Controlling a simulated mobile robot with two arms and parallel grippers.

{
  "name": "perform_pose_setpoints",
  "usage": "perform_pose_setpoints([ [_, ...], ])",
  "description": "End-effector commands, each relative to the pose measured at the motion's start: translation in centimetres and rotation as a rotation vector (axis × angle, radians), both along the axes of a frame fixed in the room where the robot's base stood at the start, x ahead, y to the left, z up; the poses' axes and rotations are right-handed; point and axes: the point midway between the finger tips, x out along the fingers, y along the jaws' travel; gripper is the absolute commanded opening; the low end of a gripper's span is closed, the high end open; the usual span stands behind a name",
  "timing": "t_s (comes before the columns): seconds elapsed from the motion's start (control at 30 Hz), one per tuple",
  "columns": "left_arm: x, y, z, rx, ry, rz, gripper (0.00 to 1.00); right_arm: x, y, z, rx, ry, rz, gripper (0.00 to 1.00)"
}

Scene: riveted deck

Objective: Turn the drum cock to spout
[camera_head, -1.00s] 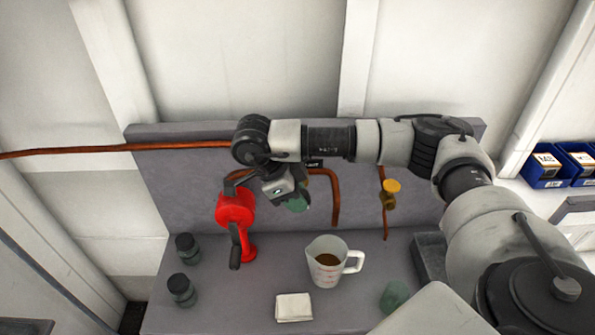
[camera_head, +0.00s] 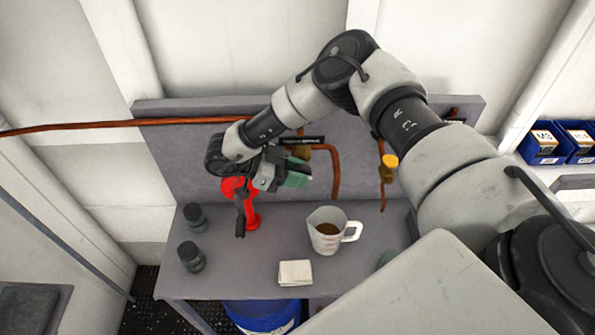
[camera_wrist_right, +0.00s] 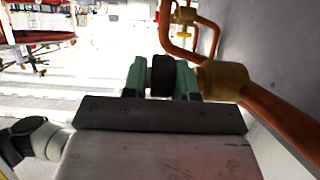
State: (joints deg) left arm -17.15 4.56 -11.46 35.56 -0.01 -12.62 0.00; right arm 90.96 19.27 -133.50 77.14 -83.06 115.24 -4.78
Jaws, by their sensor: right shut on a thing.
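The drum cock (camera_head: 301,152) is a small brass body on a copper pipe at the back panel, under a dark label. In the head view my gripper mostly hides it. My right gripper (camera_head: 297,173), with green fingertips, is in front of it. In the right wrist view the gripper (camera_wrist_right: 161,78) is shut on a dark round handle (camera_wrist_right: 163,75), with a finger on each side. The brass body (camera_wrist_right: 222,80) and copper pipe lie just right of the fingers. I cannot tell which way the cock points. My left gripper is not in view.
A red hand pump (camera_head: 252,218) with a dark crank stands left of the gripper. A jug (camera_head: 322,243) of brown liquid, a white cloth (camera_head: 295,272) and two dark jars (camera_head: 191,256) are on the bench. A yellow-knobbed valve (camera_head: 389,162) is right. A blue drum (camera_head: 262,316) stands below.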

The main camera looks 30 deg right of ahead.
Motion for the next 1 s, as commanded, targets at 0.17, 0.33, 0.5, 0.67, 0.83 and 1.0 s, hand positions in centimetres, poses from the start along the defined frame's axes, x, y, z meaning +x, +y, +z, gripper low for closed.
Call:
perform_pose_setpoints([
  [0.17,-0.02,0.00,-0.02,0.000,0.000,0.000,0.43,-0.03,0.01,-0.14,-0.019,0.009,-0.001,0.04],
  [0.33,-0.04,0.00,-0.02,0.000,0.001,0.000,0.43,-0.06,-0.01,-0.19,-0.021,0.011,-0.002,0.04],
  [0.5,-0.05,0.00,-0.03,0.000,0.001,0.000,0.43,-0.09,0.00,-0.24,-0.021,0.012,-0.001,0.04],
  [0.67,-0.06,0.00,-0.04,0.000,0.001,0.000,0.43,-0.10,0.00,-0.24,-0.020,0.013,-0.001,0.46],
  [0.83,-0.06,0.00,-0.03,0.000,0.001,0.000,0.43,-0.08,0.01,-0.18,-0.020,0.014,-0.001,0.53],
  [1.0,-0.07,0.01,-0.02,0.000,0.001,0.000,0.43,0.02,0.13,-0.08,-0.020,0.013,0.000,0.53],
])
